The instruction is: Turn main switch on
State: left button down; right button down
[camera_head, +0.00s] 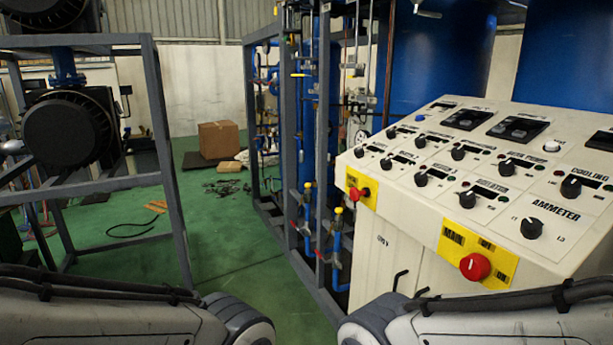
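The control panel (400,182) is a cream console on the right with a sloped top full of black knobs, small lamps and labels. On its front edge, a red round knob (475,266) sits on a yellow plate (452,243) marked "MAIN", with "ON" lettering at its lower right. A second red knob (354,194) on another yellow plate (367,185) is farther left on the same edge. My two arms show along the bottom edge, below and apart from the panel. Both grippers are outside the picture.
A grey metal frame (160,150) with black round machines (68,130) stands at left. A grey rack with blue pipes (337,250) stands just left of the panel. Green floor (225,235) is open between them, with a cardboard box (218,139) farther back.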

aim_at(475, 266)
jog(key=z, duration=1.35)
jog(key=k, duration=0.75)
jog(key=u, duration=0.5)
